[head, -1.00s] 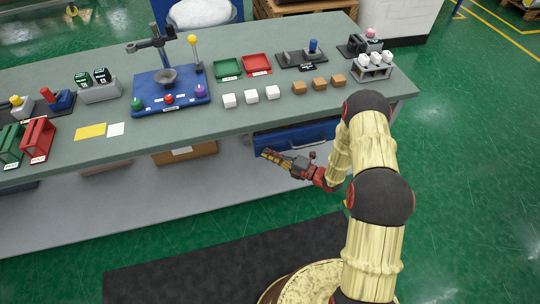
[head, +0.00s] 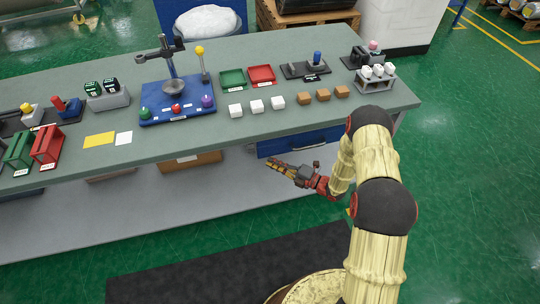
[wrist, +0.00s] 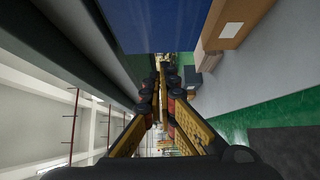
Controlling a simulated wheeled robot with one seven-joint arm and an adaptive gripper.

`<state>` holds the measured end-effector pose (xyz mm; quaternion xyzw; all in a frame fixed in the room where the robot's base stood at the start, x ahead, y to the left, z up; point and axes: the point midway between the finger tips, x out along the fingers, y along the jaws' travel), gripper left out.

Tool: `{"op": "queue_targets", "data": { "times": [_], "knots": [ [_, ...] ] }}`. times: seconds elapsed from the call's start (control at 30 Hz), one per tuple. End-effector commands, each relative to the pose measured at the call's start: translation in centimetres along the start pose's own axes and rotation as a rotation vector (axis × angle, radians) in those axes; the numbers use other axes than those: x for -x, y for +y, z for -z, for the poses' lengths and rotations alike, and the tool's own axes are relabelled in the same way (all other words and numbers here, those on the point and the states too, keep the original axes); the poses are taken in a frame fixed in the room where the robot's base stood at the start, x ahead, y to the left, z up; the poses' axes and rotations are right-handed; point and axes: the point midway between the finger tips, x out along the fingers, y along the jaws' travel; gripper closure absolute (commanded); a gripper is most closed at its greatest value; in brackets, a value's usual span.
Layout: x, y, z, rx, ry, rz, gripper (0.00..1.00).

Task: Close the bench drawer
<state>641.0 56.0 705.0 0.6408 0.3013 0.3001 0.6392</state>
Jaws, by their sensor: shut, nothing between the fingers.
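The blue bench drawer (head: 300,141) is under the right part of the bench top, with its front facing me. Its front sits close under the bench edge; I cannot tell whether a small gap remains. A blue panel, seemingly the drawer front (wrist: 155,25), fills the top of the wrist view. My gripper (head: 269,163) is shut and empty, just below and in front of the drawer's lower left part, fingers pointing left. In the wrist view the fingers (wrist: 160,72) come together below the blue panel. I see no clear contact.
The green-topped bench (head: 200,136) carries blocks, trays and fixtures. A brown box (head: 190,161) sits on the lower shelf, left of the drawer; it also shows in the wrist view (wrist: 232,25). A dark mat (head: 220,268) lies on the floor. Green floor to the right is clear.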

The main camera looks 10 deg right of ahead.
Motion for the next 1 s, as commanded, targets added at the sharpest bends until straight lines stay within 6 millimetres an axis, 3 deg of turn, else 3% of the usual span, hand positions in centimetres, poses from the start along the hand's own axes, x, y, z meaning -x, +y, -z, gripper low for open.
{"op": "queue_targets", "data": {
  "times": [0.2,0.43,0.63,1.0],
  "knots": [
    [5.1,0.2,-0.2,-0.002,-0.006,0.001,1.00],
    [8.7,0.1,-0.1,-0.002,-0.003,0.001,1.00],
    [9.8,0.0,0.0,-0.002,0.000,0.001,1.00],
    [9.8,-0.3,0.0,0.071,0.001,0.009,1.00]
  ]
}}
